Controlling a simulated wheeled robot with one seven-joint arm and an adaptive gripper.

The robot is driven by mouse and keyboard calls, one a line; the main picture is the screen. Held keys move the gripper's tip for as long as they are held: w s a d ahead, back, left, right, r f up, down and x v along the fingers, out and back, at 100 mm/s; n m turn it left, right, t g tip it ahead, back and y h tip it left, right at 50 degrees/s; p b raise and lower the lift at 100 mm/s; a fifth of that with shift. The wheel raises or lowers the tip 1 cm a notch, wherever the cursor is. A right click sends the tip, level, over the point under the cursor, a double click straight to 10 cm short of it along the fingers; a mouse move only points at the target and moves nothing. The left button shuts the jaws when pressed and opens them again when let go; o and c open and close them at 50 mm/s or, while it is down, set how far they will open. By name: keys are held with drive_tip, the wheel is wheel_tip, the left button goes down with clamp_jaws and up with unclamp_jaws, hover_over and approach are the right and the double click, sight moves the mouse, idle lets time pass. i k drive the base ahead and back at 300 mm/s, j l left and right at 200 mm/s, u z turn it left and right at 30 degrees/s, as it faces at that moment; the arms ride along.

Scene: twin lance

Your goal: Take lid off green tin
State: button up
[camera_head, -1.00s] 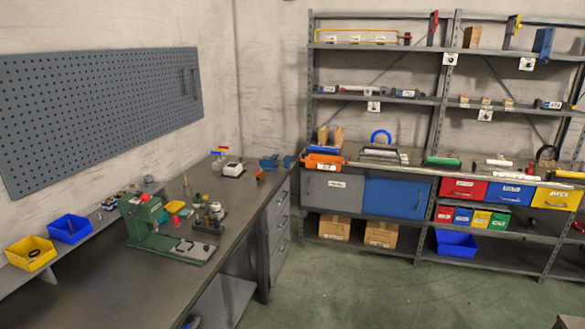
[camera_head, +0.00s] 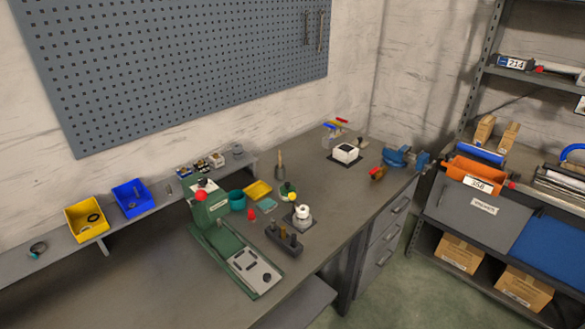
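No thing is clearly a lidded green tin at this size. A small teal round container (camera_head: 237,200) stands on the workbench, just behind the green machine; I cannot tell whether a lid is on it. A small dark green item (camera_head: 288,188) with a yellow ball-like part stands to its right. A flat teal piece (camera_head: 270,204) lies between them, beside a yellow tray (camera_head: 258,190). My gripper is not in view.
The green machine (camera_head: 228,250) with a red knob stands in front of the teal container. A dark block with pegs (camera_head: 284,240) and a white-topped item (camera_head: 302,215) stand to the right. Yellow (camera_head: 86,222) and blue (camera_head: 132,200) bins sit left. The bench's front left is clear.

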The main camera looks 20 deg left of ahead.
sight(284, 189)
drive_tip(key=i+l, duration=0.1)
drive_tip(key=i, duration=1)
drive_tip(key=i+u, duration=0.2)
drive_tip(key=u, duration=0.2)
drive_tip(key=i+u, duration=0.25)
drive_tip(key=u, duration=0.2)
drive_tip(key=i+l+u, duration=0.15)
drive_tip(key=u, duration=0.25)
drive_tip(key=i+u, duration=0.2)
drive_tip(key=u, duration=0.15)
drive_tip(key=i+l+u, duration=0.15)
drive_tip(key=u, duration=0.2)
drive_tip(key=i+l+u, duration=0.15)
drive_tip(key=i+u, duration=0.15)
